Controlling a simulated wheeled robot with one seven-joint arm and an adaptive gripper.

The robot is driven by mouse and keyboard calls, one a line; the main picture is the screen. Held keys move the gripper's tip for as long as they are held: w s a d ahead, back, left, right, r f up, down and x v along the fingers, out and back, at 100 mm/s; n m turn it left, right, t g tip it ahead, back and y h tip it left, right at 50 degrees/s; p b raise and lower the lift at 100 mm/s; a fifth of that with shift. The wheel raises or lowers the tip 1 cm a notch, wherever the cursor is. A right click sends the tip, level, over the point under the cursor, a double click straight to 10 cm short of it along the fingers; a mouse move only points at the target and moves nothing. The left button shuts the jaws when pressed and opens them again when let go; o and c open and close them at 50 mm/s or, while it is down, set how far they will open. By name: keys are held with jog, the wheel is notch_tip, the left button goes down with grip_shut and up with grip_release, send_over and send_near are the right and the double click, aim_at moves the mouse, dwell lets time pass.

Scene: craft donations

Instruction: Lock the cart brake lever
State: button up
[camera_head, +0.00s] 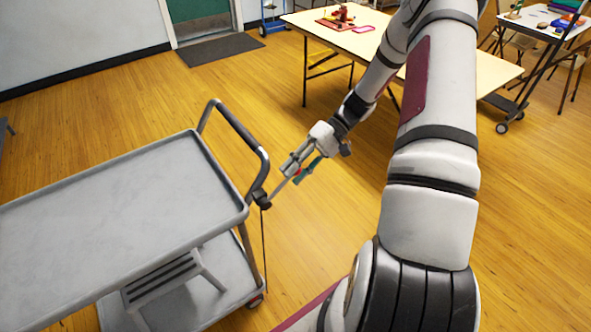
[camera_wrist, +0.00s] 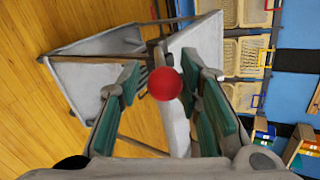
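The grey two-tier cart (camera_head: 120,200) stands at the left in the head view, with a black-gripped handle (camera_head: 240,130) at its right end. The brake lever (camera_head: 280,187) rises from a black pivot (camera_head: 262,199) below that handle, slanting up and right toward my gripper (camera_head: 298,169). The lever's red knob (camera_wrist: 165,83) shows large in the wrist view between the two green-padded fingers of my gripper (camera_wrist: 163,80). The fingers are apart, with a gap beside the knob. How deep the knob sits between them I cannot tell.
A pale table (camera_head: 400,60) with red items stands behind my arm. A small side table (camera_head: 535,25) is at the upper right. A dark mat (camera_head: 220,49) lies by the green door. The wooden floor between cart and table is clear. Bin shelves (camera_wrist: 245,55) show in the wrist view.

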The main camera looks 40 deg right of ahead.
dwell(0.3)
jog(key=v, duration=1.2)
jog(key=s+a+r+n+g+h, duration=0.1)
jog(key=s+a+r+h, duration=0.1)
jog(key=a+r+h, duration=0.4)
jog(key=s+a+r+h, duration=0.2)
jog(key=s+a+r, duration=0.1)
jog(key=a+r, duration=0.6)
jog(key=s+a+r+t+h, duration=0.1)
jog(key=s+a+r+t, duration=0.1)
jog(key=s, duration=0.2)
jog(key=s+a+r+t+h, duration=0.1)
jog(key=s+a+r+t, duration=0.1)
jog(key=s, duration=0.3)
jog(key=s+a+r+n+t+h, duration=0.1)
jog(key=s+a+r+t+h, duration=0.1)
jog(key=s+a, duration=0.1)
jog(key=shift+s+a+r, duration=0.1)
jog(key=shift+s+a, duration=0.1)
jog(key=shift+s, duration=0.25)
jog(key=shift+s+a+r, duration=0.1)
jog(key=shift+s+a, duration=0.1)
jog(key=shift+s, duration=0.2)
